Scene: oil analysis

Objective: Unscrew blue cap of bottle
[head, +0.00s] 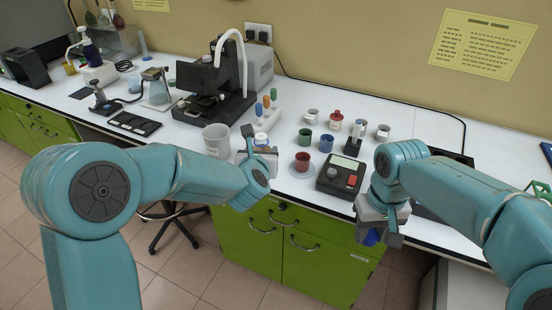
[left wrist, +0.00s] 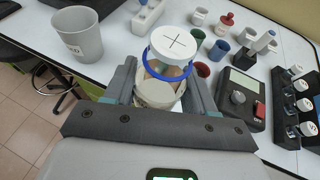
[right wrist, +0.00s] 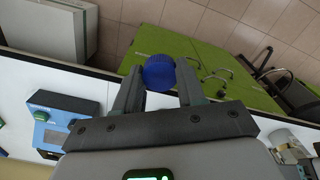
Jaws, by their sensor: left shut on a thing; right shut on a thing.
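My left gripper (head: 258,152) is shut on a bottle (head: 261,138) above the front edge of the bench. In the left wrist view the bottle (left wrist: 155,94) sits between the two fingers, with a white top marked with a cross and a blue ring round it. My right gripper (head: 379,222) is shut on a blue cap (head: 371,237), in front of the bench and apart from the bottle. In the right wrist view the blue cap (right wrist: 159,73) is between the fingertips. The bottle's lower part is mostly hidden by my left gripper.
A grey beaker (head: 217,139) stands left of the bottle. A microscope (head: 216,90) is behind. Green cabinets (head: 255,245) are below the bench.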

